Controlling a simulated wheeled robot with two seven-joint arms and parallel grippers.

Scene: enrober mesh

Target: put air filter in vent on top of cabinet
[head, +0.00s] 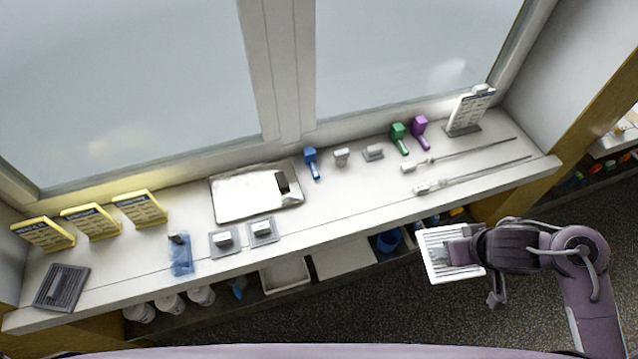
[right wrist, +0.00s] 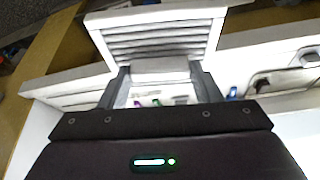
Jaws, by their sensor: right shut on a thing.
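The air filter (head: 438,265) is a white square frame with slats. In the head view it hangs in front of the counter's right part, over the floor. My right gripper (head: 470,252) is shut on its edge. In the right wrist view the filter (right wrist: 158,38) stands out beyond the fingertips, and its block-like tab sits between the two fingers of the gripper (right wrist: 162,78). A dark grey slatted plate (head: 62,288), which looks like the vent, lies at the far left end of the cabinet top (head: 345,210). My left gripper is out of view.
Yellow signs (head: 92,222) stand behind the vent. A metal tray (head: 235,197), grey pieces (head: 224,241), a blue item (head: 180,255), colored scoops (head: 399,138), thin rods (head: 470,180) and a white sign (head: 468,112) occupy the top. Windows close off the back.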

